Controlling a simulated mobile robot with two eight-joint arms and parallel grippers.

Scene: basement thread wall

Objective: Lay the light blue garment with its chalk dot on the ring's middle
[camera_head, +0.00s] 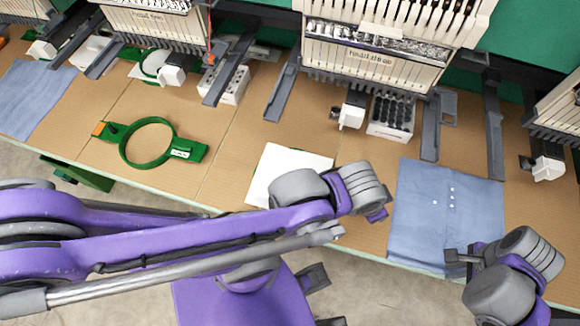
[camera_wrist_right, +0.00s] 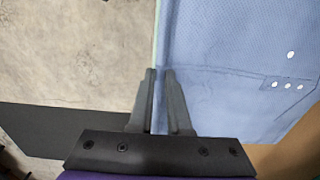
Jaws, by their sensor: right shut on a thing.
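The light blue garment (camera_head: 425,180) lies flat on the right part of the table, its front edge at the table edge. The green ring (camera_head: 123,150) lies empty on the table, left of the middle. My left arm crosses the front of the picture; its fingers are not visible.
A white sheet (camera_head: 295,160) lies between ring and garment, partly behind my left arm. Another blue cloth (camera_head: 32,95) lies at far left. Embroidery machines (camera_head: 375,50) with grey arms line the back. A white rack (camera_head: 391,118) stands behind the garment. Table (camera_head: 225,165) around the ring is bare.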

